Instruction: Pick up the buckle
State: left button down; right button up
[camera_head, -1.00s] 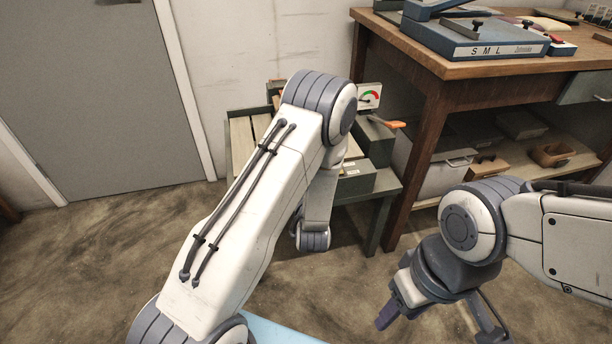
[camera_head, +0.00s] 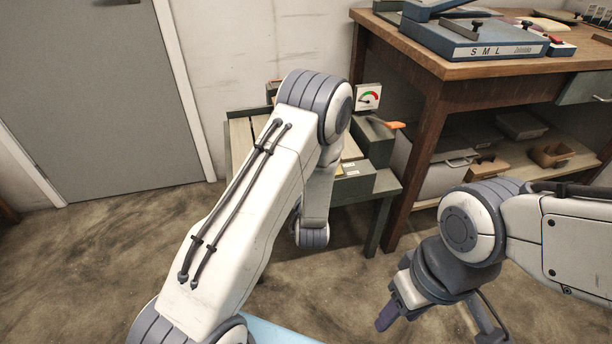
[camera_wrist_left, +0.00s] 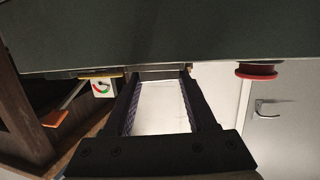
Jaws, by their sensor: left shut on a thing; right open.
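My left gripper (camera_wrist_left: 162,76) shows in the left wrist view, its two dark fingers apart at the tips and pointing to a dark green bench surface across the picture's top. A thin strip spans the gap at the fingertips; I take it to be the buckle (camera_wrist_left: 160,74), held there, but its shape is mostly hidden. Pale wall shows between the fingers behind it. In the head view my left arm hides the left gripper and the spot it works at. My right gripper (camera_head: 441,322) is open and empty, low at the right, over the floor and away from the bench.
The low green bench (camera_head: 386,188) carries a gauge (camera_head: 368,97) and an orange-handled device (camera_head: 385,124). A red disc (camera_wrist_left: 257,71) shows beside the gripper. A wooden workbench (camera_head: 440,75) with a blue device (camera_head: 470,40) stands right. The floor at left is clear.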

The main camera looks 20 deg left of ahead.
pick_arm(q)
jog(key=shift+r, duration=0.55)
notch_tip(320, 180, up, 3)
jog(key=shift+p, duration=0.85)
jog(key=s+d+r+p, duration=0.2)
jog(key=d+r, duration=0.4)
jog(key=d, duration=0.5)
jog(key=shift+s+d+r+p, duration=0.2)
jog(key=shift+s+r+p, duration=0.05)
jog(key=shift+r+p, duration=0.2)
